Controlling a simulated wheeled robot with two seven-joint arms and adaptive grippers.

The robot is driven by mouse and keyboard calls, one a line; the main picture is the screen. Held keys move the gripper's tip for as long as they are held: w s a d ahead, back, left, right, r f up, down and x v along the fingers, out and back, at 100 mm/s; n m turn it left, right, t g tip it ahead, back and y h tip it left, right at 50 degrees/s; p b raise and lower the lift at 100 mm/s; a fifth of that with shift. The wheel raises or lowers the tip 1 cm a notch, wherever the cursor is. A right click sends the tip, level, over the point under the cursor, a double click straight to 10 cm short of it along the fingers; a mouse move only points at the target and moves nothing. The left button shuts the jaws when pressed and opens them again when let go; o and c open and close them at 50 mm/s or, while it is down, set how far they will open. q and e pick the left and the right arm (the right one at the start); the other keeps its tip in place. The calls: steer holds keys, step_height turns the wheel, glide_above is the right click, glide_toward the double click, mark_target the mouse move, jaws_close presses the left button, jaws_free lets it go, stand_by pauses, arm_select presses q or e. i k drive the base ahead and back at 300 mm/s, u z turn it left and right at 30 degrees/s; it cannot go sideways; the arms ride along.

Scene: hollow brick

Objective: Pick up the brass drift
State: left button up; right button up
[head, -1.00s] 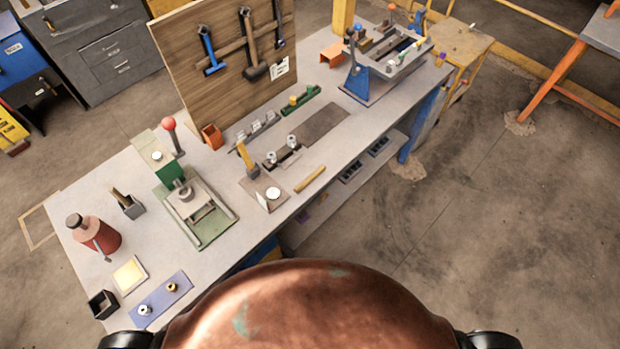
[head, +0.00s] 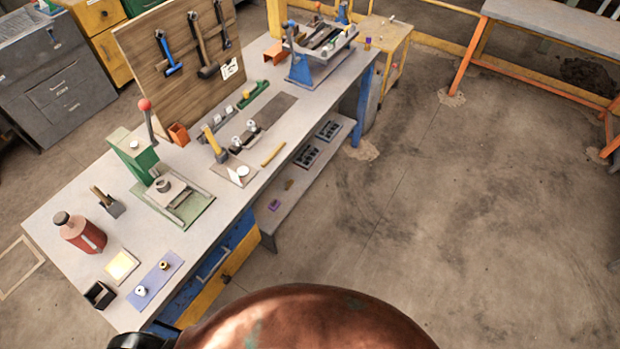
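The brass drift appears to be the short yellow-brown rod (head: 273,154) lying flat on the grey workbench (head: 215,230), near its front edge. It lies to the right of a small plate with a white round piece (head: 241,174). Nothing covers the rod. Neither of my grippers shows in the head view, so nothing is seen touching the rod.
A green press (head: 135,155) with a red-knobbed lever stands left of the rod. A red-brown bottle (head: 81,234) and blue-violet mat (head: 155,279) are farther left. A tool board (head: 140,60) stands behind. A lower shelf (head: 305,180) is under the bench. Open floor lies right.

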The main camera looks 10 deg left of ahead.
mark_target(266, 160)
steer(key=u, duration=1.2)
steer(key=k, duration=0.15)
steer(key=z, duration=2.2)
steer(key=i, duration=1.15)
steer(key=u, duration=0.7)
steer(key=i, duration=0.8)
steer(key=u, duration=0.95)
